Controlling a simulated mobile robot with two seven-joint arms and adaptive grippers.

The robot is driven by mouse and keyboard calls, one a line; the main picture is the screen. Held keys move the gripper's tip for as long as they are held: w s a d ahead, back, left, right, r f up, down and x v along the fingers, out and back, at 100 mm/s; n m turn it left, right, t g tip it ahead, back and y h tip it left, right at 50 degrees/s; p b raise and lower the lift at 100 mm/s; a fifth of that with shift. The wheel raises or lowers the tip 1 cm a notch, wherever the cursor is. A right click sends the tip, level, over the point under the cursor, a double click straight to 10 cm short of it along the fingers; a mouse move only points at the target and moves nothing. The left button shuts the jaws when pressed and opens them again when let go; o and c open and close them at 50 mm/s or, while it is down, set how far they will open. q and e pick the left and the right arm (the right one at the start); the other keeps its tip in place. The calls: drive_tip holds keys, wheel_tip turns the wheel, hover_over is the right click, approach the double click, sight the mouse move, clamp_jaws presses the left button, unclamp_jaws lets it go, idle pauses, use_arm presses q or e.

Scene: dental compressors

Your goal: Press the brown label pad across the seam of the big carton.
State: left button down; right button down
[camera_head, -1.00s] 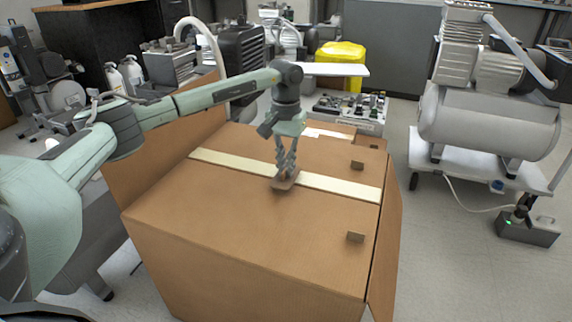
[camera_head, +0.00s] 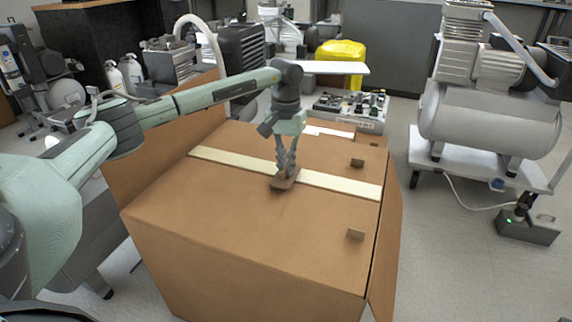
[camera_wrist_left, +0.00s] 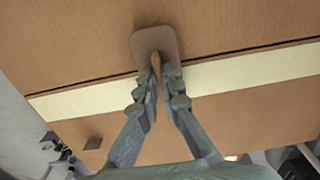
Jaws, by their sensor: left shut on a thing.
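The big carton (camera_head: 240,225) stands in front of me, with a cream strip (camera_head: 340,184) running across its top. In the left wrist view a dark seam line runs along one edge of the strip (camera_wrist_left: 245,73). My left gripper (camera_head: 285,172) points down over the carton top, its fingers shut on the brown label pad (camera_head: 287,182). In the left wrist view the pad (camera_wrist_left: 152,38) lies over the dark line and mostly on the bare cardboard side. I cannot tell whether it touches the carton. My right gripper is not in view.
A compressor (camera_head: 490,120) on a white cart stands to the right, with clear floor between.

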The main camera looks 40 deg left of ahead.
use_arm(q)
drive_tip(key=shift+f+b, duration=0.3)
drive_tip(key=shift+f, duration=0.4)
idle(1.2)
drive_tip(key=c, duration=1.6)
unclamp_jaws()
